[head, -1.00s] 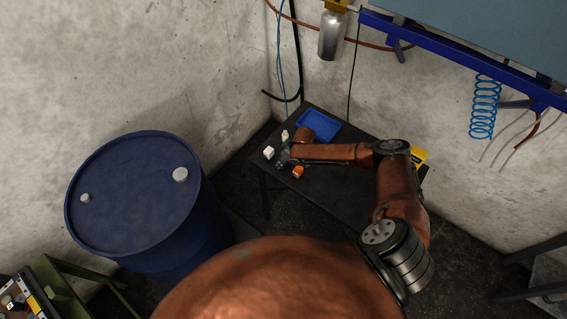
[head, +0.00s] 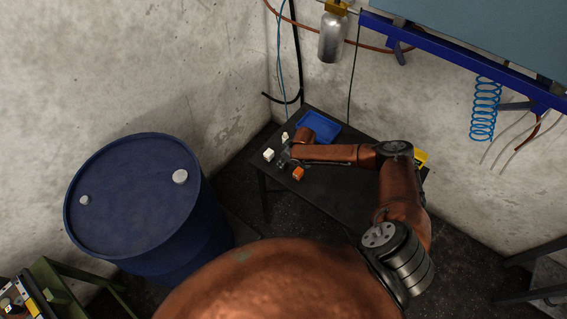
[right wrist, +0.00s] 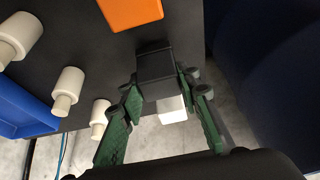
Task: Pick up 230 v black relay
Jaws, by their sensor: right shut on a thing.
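The black relay (right wrist: 156,72) is a dark box between the green fingers of my right gripper (right wrist: 157,92) in the right wrist view. The right gripper is shut on it. In the head view the right gripper (head: 284,160) is over the left part of the dark table (head: 345,182); the relay cannot be made out there. Whether the relay touches the table is unclear. My left gripper is not in view.
An orange block (head: 298,174) and white pieces (head: 268,154) are close to the gripper. A blue tray (head: 318,124) lies at the table's back. A large blue drum (head: 135,200) stands left of the table. A yellow object (head: 421,158) is at the right.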

